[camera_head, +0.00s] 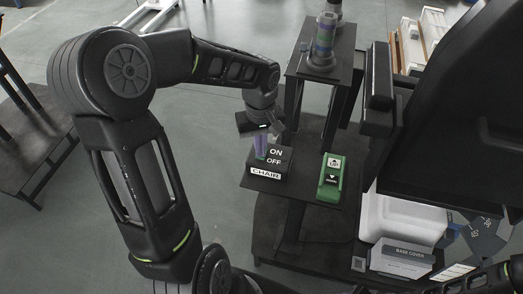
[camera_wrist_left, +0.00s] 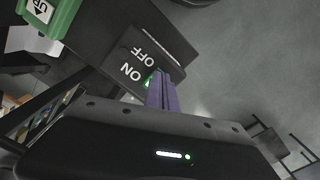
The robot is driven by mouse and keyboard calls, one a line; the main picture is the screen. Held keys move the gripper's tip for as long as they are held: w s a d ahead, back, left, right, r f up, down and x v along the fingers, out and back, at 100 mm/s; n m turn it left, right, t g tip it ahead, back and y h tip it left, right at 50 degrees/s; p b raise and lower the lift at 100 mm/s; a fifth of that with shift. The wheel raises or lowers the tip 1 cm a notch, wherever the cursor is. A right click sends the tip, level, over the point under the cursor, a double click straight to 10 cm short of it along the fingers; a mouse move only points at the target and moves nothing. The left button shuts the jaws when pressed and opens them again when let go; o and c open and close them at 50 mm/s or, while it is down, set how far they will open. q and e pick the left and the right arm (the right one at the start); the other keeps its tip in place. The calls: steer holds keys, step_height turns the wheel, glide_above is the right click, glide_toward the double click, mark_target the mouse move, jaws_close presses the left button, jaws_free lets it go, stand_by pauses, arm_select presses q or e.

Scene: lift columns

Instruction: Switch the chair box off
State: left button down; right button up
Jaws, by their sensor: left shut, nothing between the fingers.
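The chair box (camera_head: 276,163) is a black box with white ON and OFF labels and a white CHAIR label on its front. It sits on a dark shelf in the middle of the head view. It also shows in the left wrist view (camera_wrist_left: 150,52), with a bit of green by ON. My left gripper (camera_head: 260,152) has purple fingers and is shut and empty. Its fingertips (camera_wrist_left: 160,80) are at the ON side of the box and cover part of the switch there. Whether they touch it I cannot tell. My right gripper cannot be made out.
A green box (camera_head: 331,178) with UP and down-arrow buttons stands right of the chair box; it also shows in the wrist view (camera_wrist_left: 58,14). A small raised stand (camera_head: 322,62) holds a cylindrical object behind. A BASE COVER box (camera_head: 402,258) is at lower right.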

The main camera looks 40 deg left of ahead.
arm_select(q)
steer(key=shift+r+p, duration=0.35)
steer(key=shift+r, duration=0.1)
steer(key=shift+r+p, duration=1.95)
steer(key=shift+r, duration=1.1)
